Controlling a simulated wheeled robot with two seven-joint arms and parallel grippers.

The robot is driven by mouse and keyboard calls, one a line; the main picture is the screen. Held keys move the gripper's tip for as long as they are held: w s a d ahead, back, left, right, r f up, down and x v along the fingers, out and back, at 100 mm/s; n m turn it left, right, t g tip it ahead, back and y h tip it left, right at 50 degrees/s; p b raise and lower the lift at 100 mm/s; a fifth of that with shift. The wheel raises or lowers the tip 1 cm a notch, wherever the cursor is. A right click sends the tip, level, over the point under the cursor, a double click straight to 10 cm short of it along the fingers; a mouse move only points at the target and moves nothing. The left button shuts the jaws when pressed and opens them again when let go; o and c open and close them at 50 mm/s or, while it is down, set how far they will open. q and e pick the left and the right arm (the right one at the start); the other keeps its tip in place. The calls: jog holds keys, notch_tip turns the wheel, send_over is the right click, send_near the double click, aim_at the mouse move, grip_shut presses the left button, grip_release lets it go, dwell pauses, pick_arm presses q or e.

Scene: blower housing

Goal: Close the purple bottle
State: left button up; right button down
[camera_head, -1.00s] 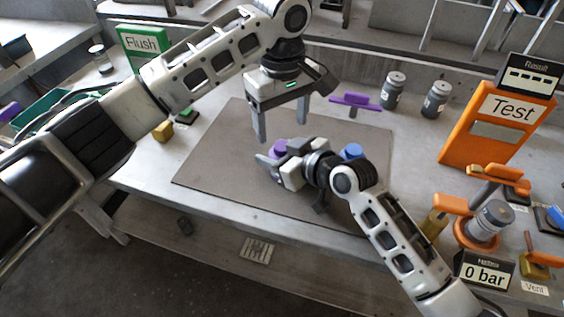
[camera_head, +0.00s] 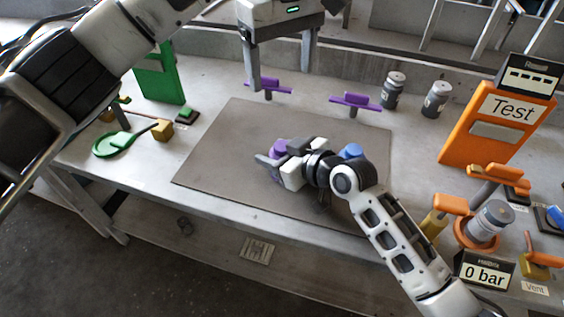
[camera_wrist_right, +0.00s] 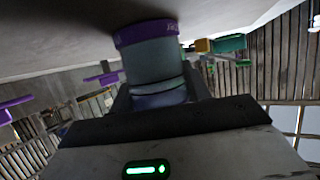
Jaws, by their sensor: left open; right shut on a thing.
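My right gripper (camera_head: 277,165) is shut on the purple bottle (camera_wrist_right: 152,65), low over the mat. In the right wrist view the bottle is a grey cylinder with a purple band at its far end, between the fingers (camera_wrist_right: 160,98). In the head view its purple part (camera_head: 278,147) shows at the gripper's far side; the rest is mostly hidden. I cannot tell whether the purple part is a cap. My left gripper (camera_head: 281,68) is open and empty, above and beyond the bottle. Two purple T-shaped fixtures (camera_head: 269,86) (camera_head: 355,102) stand behind the mat.
The grey mat (camera_head: 215,160) is mostly clear. A blue item (camera_head: 352,150) is partly behind my right wrist. Two grey jars (camera_head: 393,90) (camera_head: 435,99) stand at the back. An orange Test panel (camera_head: 492,130) and orange-handled fixtures are right; green items (camera_head: 125,140) are left.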

dwell(0.3)
jog(key=c, duration=0.6)
grip_release()
jog(key=shift+s+d, duration=0.1)
jog(key=v, duration=1.5)
jog(key=shift+s+d+r, duration=0.25)
